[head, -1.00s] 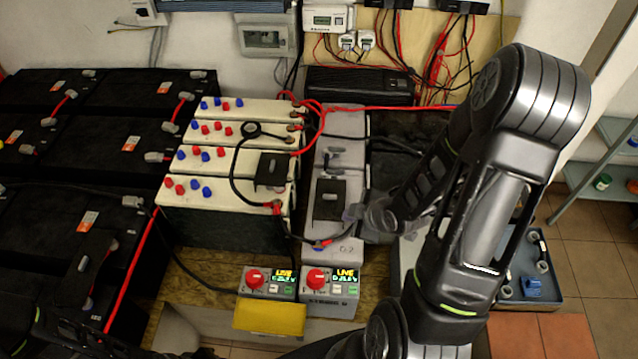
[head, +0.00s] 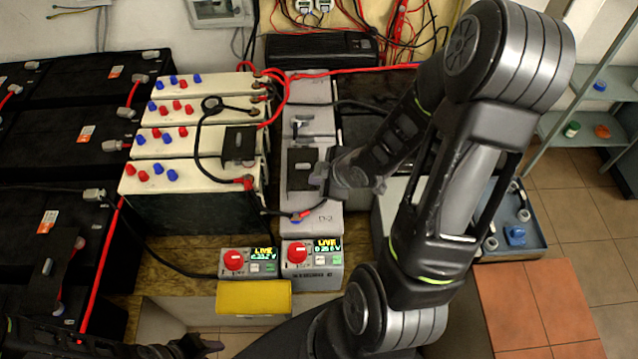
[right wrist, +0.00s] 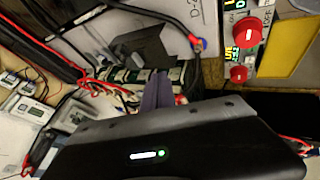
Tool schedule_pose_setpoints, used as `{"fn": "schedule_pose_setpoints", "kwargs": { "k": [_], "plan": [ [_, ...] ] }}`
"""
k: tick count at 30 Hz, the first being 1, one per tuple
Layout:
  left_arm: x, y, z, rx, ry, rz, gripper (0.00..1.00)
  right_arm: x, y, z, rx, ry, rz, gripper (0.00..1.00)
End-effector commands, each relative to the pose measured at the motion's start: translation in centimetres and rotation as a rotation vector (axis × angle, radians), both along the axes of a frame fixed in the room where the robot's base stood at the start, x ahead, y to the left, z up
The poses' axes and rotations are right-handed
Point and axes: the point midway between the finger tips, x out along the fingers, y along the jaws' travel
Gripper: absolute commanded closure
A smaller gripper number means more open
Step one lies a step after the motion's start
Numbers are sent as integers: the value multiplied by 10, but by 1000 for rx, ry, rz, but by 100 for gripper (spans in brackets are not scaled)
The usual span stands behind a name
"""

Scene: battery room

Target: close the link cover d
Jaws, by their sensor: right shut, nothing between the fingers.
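A black link cover (head: 300,160) is on the grey battery block marked D-2 (head: 322,221); I take it as cover d. In the right wrist view it is a dark flap (right wrist: 140,48) that looks raised at an angle. My right gripper (head: 320,180) is shut and empty at the cover's right edge in the head view; I cannot tell if it touches. Its fingers (right wrist: 158,92) show close by the flap in the right wrist view. My left gripper (head: 200,346) is at the bottom left, dark and partly cut off, far from the cover.
A similar black cover (head: 238,143) is on the cream batteries to the left. Cables cross around both. Two meter boxes with red knobs (head: 234,259) (head: 298,252) and a yellow block (head: 253,297) are in front. A blue-grey tray (head: 535,248) is at right.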

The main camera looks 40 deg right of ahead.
Motion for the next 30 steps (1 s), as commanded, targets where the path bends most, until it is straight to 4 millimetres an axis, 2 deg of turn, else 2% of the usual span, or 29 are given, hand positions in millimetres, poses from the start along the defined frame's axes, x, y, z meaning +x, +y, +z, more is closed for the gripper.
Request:
{"fn": "schedule_pose_setpoints", "kwargs": {
  "k": [1, 3, 7, 14, 17, 19, 21, 30],
  "plan": [
    [1, -1, -18, -2, -4, -1, 64, 3, -1, -11, -5, -4, 1, 100],
    [2, -2, -30, -6, -8, -2, 64, 4, -1, -14, -8, -4, -1, 100],
    [4, -4, -50, -13, -17, -4, 64, 6, -4, -19, -22, -3, -9, 100],
    [5, -4, -77, -14, -21, -5, 64, 37, -1, -61, -16, 6, -7, 100],
    [5, -4, -81, -14, -21, -5, 64, 49, -1, -74, -14, 7, -7, 100],
    [5, -4, -65, -13, -20, -4, 64, 58, -9, -65, -18, 6, -11, 100],
    [5, -4, -59, -13, -21, -5, 64, 67, -16, -66, -17, 5, -11, 100],
    [5, -4, -53, -13, -20, -5, 64, 81, -26, -69, -17, 5, -9, 100]
  ]
}}
